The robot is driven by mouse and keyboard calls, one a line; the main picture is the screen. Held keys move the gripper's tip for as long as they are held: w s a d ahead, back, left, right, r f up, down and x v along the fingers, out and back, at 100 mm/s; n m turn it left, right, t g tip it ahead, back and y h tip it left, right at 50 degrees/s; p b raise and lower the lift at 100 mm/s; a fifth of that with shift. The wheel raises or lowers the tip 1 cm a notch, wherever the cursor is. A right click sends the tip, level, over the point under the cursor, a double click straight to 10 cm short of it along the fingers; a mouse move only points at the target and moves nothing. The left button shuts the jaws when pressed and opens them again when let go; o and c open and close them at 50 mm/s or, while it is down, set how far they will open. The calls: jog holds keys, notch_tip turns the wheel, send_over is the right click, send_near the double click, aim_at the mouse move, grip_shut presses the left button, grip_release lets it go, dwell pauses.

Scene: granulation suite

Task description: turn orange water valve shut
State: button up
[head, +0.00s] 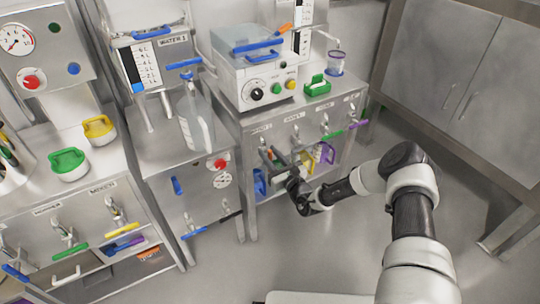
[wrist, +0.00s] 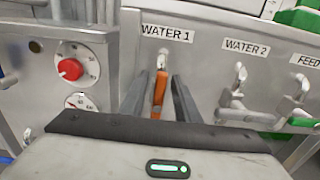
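The orange water valve handle (wrist: 159,95) shows in the wrist view under the WATER 1 label, hanging down from its metal fitting (wrist: 161,61) on the front panel. My gripper (wrist: 160,92) is open, with one dark finger on each side of the handle and a visible gap to each. The handle's lower end is hidden behind my gripper's body.
To the right are the WATER 2 valve (wrist: 233,92) and the FEED valve with a green handle (wrist: 295,122). A red knob (wrist: 70,69) and a gauge are on the left panel. The bench (head: 240,125) carries a white machine (head: 262,80). Open floor (head: 300,260) lies in front.

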grip_shut()
jog(key=shift+d, duration=0.1)
jog(key=shift+w+d+f+m+b, duration=0.3)
jog(key=shift+d+f+m+b, duration=0.25)
jog(key=shift+m, duration=2.4)
jog(key=shift+w+d+f+m+b, duration=0.3)
jog(key=shift+f+m+b, duration=0.4)
jog(key=shift+m, duration=2.3)
jog(key=shift+w+d+f+m+b, duration=0.4)
jog(key=shift+m+b, duration=0.35)
jog(key=shift+m, duration=2.2)
jog(key=shift+s, duration=0.1)
jog(key=shift+o, duration=0.8)
grip_release()
